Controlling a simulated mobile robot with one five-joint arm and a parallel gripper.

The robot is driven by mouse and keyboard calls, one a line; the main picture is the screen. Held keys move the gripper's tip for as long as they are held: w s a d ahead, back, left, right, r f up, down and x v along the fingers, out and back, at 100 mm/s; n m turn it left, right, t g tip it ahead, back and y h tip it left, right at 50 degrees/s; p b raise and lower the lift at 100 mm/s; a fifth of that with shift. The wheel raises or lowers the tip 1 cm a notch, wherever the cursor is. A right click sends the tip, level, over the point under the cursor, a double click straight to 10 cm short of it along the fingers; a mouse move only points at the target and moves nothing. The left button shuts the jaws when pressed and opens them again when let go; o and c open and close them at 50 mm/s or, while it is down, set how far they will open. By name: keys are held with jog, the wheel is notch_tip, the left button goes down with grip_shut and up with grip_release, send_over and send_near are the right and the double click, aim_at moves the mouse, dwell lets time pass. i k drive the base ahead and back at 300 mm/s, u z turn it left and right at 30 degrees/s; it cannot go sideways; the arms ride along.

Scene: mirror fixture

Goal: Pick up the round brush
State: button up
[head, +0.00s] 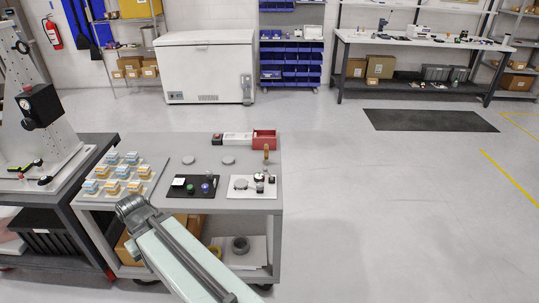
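A small upright item with a brown, wood-coloured handle (266,153) stands at the right rear of the grey cart top, in front of the red bin. It may be the round brush, but it is too small to be sure. My pale green arm reaches in from the bottom and ends in a dark grey joint at the cart's front edge, left of the middle. No gripper fingers show, so my gripper is not visible. Nothing visible of my arm touches the brown-handled item.
The grey cart (240,205) also holds a tray of small blue and orange boxes (121,180), a dark mat (178,192), a white board (236,194) and a red bin (264,140). A bench with a press stands left.

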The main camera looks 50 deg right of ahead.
aim_at(266, 161)
jog(key=i, duration=0.9)
jog(key=u, duration=0.05)
